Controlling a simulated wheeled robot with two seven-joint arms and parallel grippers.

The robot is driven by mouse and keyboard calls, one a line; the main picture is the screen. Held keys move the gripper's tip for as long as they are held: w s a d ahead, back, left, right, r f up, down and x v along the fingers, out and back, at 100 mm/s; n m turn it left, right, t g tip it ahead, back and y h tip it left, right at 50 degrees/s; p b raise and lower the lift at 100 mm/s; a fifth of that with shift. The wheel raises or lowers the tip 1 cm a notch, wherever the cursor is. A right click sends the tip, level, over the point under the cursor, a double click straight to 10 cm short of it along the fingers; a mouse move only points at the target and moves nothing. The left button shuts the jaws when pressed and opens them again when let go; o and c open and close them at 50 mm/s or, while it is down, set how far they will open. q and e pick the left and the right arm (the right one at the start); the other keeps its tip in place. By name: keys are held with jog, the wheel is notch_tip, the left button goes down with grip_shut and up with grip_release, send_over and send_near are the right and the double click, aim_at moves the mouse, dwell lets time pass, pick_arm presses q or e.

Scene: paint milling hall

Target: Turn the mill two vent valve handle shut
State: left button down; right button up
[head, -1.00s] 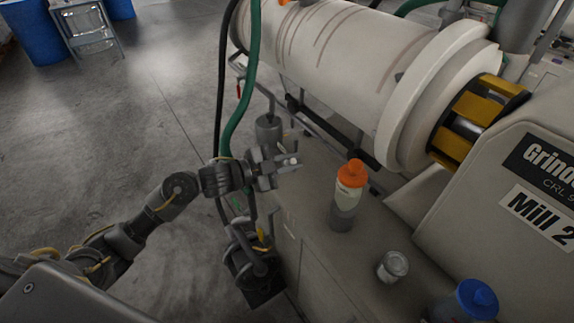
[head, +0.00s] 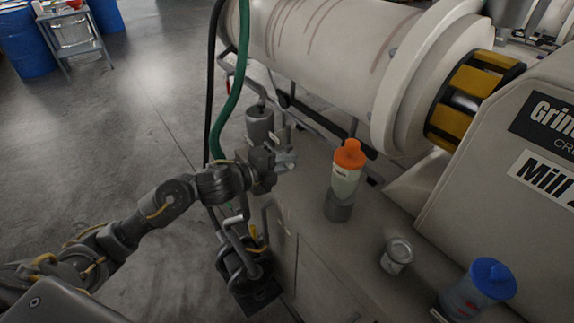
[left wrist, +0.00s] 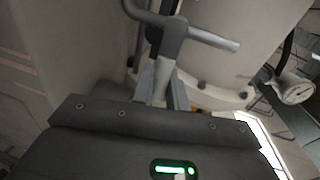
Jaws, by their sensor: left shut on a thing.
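My left gripper (head: 284,161) is at the mill's near side, left of the orange-capped bottle. In the left wrist view its fingers (left wrist: 162,82) point up and are closed on a grey T-shaped handle (left wrist: 208,38), which I take to be the vent valve handle. The handle's crossbar runs across the top of that view, with its right end lower. The fingers cover part of its stem. In the head view the gripper hides most of the handle. Mill two (head: 545,178), a beige machine with its label, stands at the right. My right gripper is not in view.
The orange-capped bottle (head: 343,185), an open can (head: 397,256) and a blue-lidded container (head: 478,290) stand on the mill's ledge. A green hose (head: 236,85) hangs behind my gripper. A dark pump-like device (head: 245,265) sits below it.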

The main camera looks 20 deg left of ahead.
pick_arm(q)
jog(key=shift+f+m, duration=0.2)
jog(key=shift+m, duration=0.1)
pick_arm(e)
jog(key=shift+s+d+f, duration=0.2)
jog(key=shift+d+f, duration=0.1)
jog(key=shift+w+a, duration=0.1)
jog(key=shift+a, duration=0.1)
pick_arm(q)
jog(key=c, duration=1.5)
grip_release()
jog(key=shift+o, duration=0.2)
jog(key=b+v, duration=0.1)
jog(key=v, duration=0.9)
jog(key=shift+s+a+b, duration=0.2)
jog(key=shift+s+b, duration=0.15)
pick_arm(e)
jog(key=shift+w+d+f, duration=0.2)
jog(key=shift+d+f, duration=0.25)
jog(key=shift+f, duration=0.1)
